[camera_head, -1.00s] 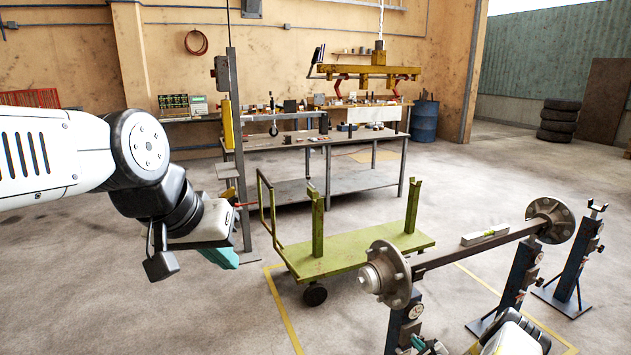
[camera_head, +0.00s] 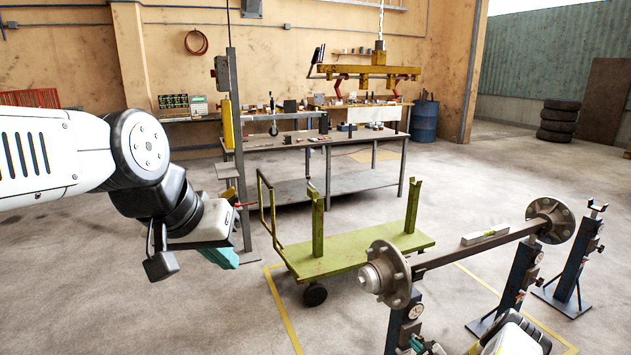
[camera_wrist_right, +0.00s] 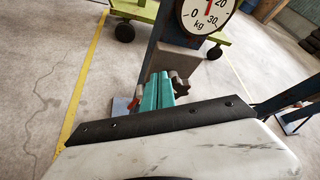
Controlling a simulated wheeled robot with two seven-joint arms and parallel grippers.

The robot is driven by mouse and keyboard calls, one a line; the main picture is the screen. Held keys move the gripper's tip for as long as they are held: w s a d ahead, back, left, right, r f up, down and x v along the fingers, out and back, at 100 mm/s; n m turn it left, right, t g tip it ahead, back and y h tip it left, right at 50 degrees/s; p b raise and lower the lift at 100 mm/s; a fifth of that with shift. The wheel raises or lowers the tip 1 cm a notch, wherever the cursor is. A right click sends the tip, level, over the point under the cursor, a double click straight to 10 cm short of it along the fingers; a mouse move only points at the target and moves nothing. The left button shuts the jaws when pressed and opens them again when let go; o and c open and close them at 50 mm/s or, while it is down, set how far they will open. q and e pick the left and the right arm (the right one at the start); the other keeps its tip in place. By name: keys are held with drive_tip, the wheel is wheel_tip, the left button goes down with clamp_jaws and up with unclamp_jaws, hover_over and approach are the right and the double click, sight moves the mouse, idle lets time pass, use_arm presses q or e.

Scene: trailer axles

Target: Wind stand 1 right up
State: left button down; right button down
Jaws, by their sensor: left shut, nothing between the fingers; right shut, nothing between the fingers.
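Blue stands hold a rusty axle with hub flanges (camera_head: 480,245). The near stand (camera_head: 396,325) is under the axle's left end, and another stand (camera_head: 518,275) is under its right part. I cannot read which is stand 1. In the right wrist view the near stand carries a round kg dial (camera_wrist_right: 208,12). My right gripper (camera_wrist_right: 158,88) has its teal fingers shut beside a small brown knobbed part (camera_wrist_right: 180,85) low on that stand; I cannot tell if they touch. My left gripper (camera_head: 222,258) is shut and empty over the floor at left.
A level (camera_head: 484,236) shows beside the axle beam. A third blue stand (camera_head: 574,265) stands free at right. A green trolley (camera_head: 350,258) stands behind the axle, with a workbench (camera_head: 335,140) further back. A yellow lifting beam (camera_head: 370,71) hangs above. Floor at left is clear.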

sight(422, 339)
drive_tip(key=s+d, duration=0.2)
drive_tip(key=s, duration=0.3)
drive_tip(key=shift+s+r, duration=0.15)
drive_tip(key=shift+s, duration=0.15)
drive_tip(key=shift+d, duration=0.1)
drive_tip(key=shift+d, duration=0.1)
drive_tip(key=shift+w+d+r, duration=0.1)
drive_tip(key=shift+w+r, duration=0.15)
drive_tip(key=shift+w, duration=0.9)
drive_tip(key=shift+w+d+r, duration=0.1)
drive_tip(key=shift+w+r, duration=0.1)
drive_tip(key=shift+w, duration=0.95)
drive_tip(key=shift+w+d+r, duration=0.1)
drive_tip(key=shift+w+r, duration=0.15)
drive_tip(key=shift+w, duration=0.9)
drive_tip(key=shift+s+f, duration=0.1)
drive_tip(key=shift+f, duration=0.05)
drive_tip(key=shift+s+a+f, duration=0.1)
drive_tip(key=shift+a, duration=0.2)
